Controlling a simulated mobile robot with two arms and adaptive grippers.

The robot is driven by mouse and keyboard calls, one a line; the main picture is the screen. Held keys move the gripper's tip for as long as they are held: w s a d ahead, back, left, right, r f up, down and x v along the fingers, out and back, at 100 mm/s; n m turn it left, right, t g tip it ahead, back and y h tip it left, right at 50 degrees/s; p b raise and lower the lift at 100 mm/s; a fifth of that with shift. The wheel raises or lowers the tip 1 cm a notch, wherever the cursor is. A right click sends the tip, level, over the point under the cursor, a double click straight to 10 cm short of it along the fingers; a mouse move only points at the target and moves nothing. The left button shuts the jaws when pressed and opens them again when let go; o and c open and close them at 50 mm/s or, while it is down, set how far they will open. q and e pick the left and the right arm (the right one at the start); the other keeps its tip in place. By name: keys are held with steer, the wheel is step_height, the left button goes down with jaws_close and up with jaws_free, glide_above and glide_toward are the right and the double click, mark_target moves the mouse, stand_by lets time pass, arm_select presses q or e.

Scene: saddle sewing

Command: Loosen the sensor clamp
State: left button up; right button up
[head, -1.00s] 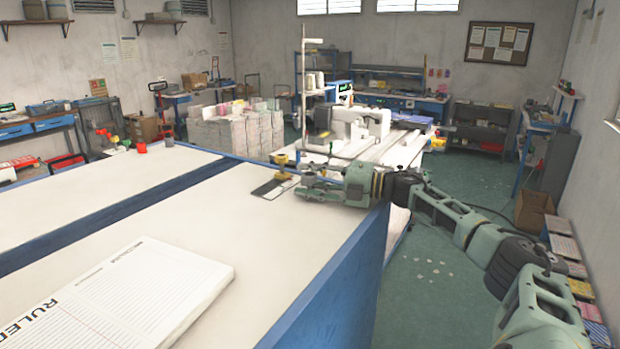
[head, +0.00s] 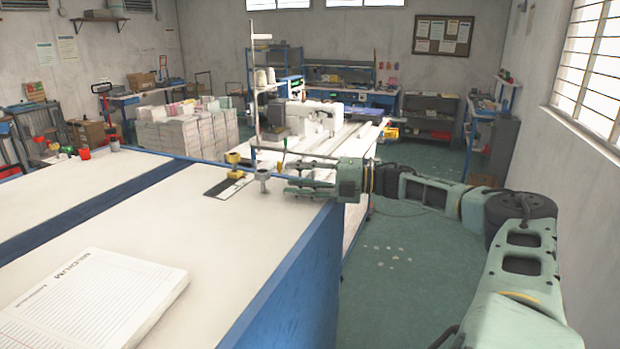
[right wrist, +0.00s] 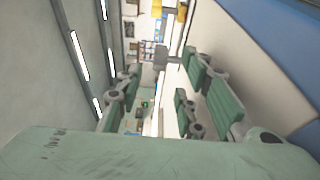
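A yellow clamp piece (head: 233,158) stands on a dark strip (head: 226,186) near the far right corner of the white table. A small grey post with a round base (head: 262,181) stands just right of it. My right gripper (head: 292,187) reaches in from the right at the table edge, its fingertips just right of the post. In the right wrist view its fingers (right wrist: 162,88) are spread apart, with a grey block (right wrist: 162,58) beyond or between the tips; contact cannot be told. Yellow parts (right wrist: 180,12) show at the top. My left gripper is out of view.
The white table (head: 130,215) has a blue edge and a blue stripe. A ruled pad (head: 95,300) lies at its front left. A sewing machine (head: 318,118) stands beyond.

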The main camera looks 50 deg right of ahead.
steer(key=shift+v, duration=1.05)
steer(key=shift+s+d, duration=0.2)
steer(key=shift+s, duration=0.2)
steer(key=shift+s, duration=0.1)
